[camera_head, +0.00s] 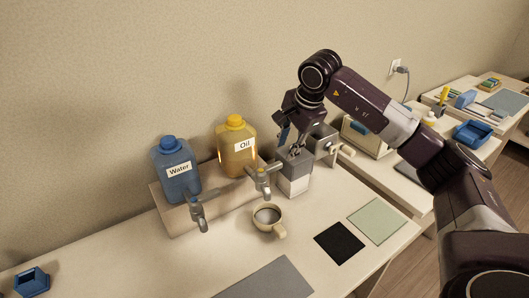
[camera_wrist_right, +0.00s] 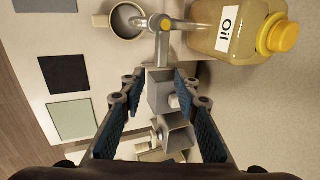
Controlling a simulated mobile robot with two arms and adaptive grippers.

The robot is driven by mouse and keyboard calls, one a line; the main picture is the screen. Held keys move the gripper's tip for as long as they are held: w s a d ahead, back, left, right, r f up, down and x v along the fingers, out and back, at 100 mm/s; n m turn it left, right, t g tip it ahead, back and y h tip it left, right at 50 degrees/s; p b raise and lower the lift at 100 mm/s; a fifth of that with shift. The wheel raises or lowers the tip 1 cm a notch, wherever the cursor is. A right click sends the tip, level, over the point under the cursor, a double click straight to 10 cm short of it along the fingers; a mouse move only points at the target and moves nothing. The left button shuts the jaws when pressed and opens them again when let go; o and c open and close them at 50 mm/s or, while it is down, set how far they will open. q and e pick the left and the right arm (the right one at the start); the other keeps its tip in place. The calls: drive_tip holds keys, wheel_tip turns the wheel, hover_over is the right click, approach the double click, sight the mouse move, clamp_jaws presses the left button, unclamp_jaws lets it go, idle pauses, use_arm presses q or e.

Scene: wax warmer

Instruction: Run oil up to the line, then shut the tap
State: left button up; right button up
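The yellow Oil jug (camera_head: 236,150) stands on a wooden stand, with a tap (camera_head: 262,181) at its front. A cream cup (camera_head: 281,231) stands on the table below this tap; its inside looks grey, and I cannot make out a line or oil in it. The wrist view shows the jug (camera_wrist_right: 240,28), the tap (camera_wrist_right: 160,24) and the cup (camera_wrist_right: 104,21). I cannot tell whether the tap is open. My right gripper (camera_head: 292,148) is just above a grey-and-white box (camera_head: 295,185), right of the tap. Its fingers (camera_wrist_right: 157,88) are apart and look empty. My left gripper is out of view.
A blue Water jug (camera_head: 174,172) with its own tap (camera_head: 198,212) stands left of the oil on the stand (camera_head: 180,219). Black (camera_head: 339,243) and green (camera_head: 377,221) squares and a grey mat (camera_head: 265,283) lie in front. A metal box with a knob (camera_head: 322,142) is behind right.

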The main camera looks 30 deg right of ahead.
sight(279, 163)
drive_tip(key=b+x, duration=0.1)
drive_tip(key=x, duration=0.1)
drive_tip(key=b+x, duration=0.1)
drive_tip(key=x, duration=0.2)
drive_tip(key=shift+w+a, duration=0.1)
drive_tip(key=shift+w, duration=0.25)
drive_tip(key=shift+f, duration=0.25)
drive_tip(key=shift+w+f+b, duration=0.15)
drive_tip(key=shift+f+b, duration=0.15)
drive_tip(key=shift+b, duration=0.1)
drive_tip(key=shift+w+f, duration=0.25)
drive_tip(key=shift+f, duration=0.15)
use_arm(q)
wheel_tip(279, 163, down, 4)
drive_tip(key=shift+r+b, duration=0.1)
drive_tip(key=shift+b, duration=0.25)
use_arm(e)
drive_tip(key=shift+f, duration=0.2)
drive_tip(key=shift+f, duration=0.1)
